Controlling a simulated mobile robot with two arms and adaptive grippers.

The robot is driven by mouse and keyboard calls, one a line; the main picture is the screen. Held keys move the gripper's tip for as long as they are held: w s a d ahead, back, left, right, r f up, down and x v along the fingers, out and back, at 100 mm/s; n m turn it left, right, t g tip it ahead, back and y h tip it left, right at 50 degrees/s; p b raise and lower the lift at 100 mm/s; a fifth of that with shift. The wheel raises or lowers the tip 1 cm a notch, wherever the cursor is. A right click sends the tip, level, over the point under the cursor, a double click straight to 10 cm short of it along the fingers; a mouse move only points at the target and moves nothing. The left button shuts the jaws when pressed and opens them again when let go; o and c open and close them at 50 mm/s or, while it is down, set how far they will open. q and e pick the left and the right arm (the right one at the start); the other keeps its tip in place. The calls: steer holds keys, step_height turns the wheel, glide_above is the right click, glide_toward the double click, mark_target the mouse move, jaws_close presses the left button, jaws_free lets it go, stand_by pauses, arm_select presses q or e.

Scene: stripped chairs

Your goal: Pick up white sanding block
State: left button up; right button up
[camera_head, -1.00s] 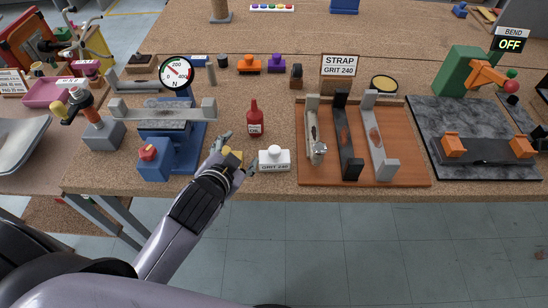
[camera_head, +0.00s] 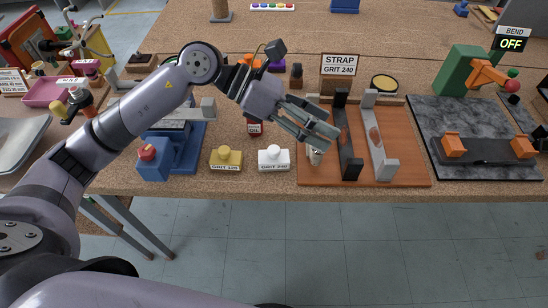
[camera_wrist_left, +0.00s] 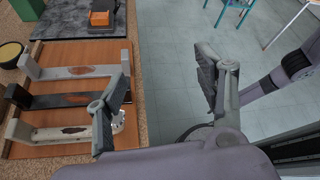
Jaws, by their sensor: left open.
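The white sanding block (camera_head: 274,159), with a knob on top and a grit 240 label, stands upright near the front edge of the workbench in the head view. It does not show in the left wrist view. My left gripper (camera_head: 322,136) is in the air to the right of the white block and above it, over the left part of the orange-brown board. Its two fingers are spread and empty. It also shows in the left wrist view (camera_wrist_left: 161,88), with floor and bench edge between the fingers. My right gripper is not in view.
A yellow sanding block (camera_head: 227,159) stands just left of the white one. The orange-brown board (camera_head: 408,177) with metal straps lies to the right. A blue fixture (camera_head: 155,170) stands to the left.

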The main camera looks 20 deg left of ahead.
arm_select(q)
steer(key=w+a+f+m+y, duration=0.1)
steer(key=a+f+y, duration=0.1)
steer(key=a+y, duration=0.15)
steer(key=w+a+f+y, duration=0.2)
steer(key=a, duration=0.3)
steer(key=y, duration=0.3)
glide_toward(273, 149)
steer(key=p+x, duration=0.2)
steer(key=x, duration=0.1)
steer(key=p+x, duration=0.1)
steer(key=x, duration=0.1)
steer(key=shift+s+d+f+p, duration=0.2)
steer(key=shift+s+d+p, duration=0.05)
steer(key=shift+p, duration=0.15)
steer(key=shift+w+d+f+p, duration=0.1)
steer(key=shift+d+f+p, duration=0.15)
steer(key=shift+f+p, duration=0.3)
steer(key=p+x, duration=0.1)
steer(key=x, duration=0.2)
steer(key=shift+w+f, duration=0.25)
steer(key=shift+f, duration=0.35)
steer(key=shift+c, duration=0.3)
steer(key=c, duration=1.2)
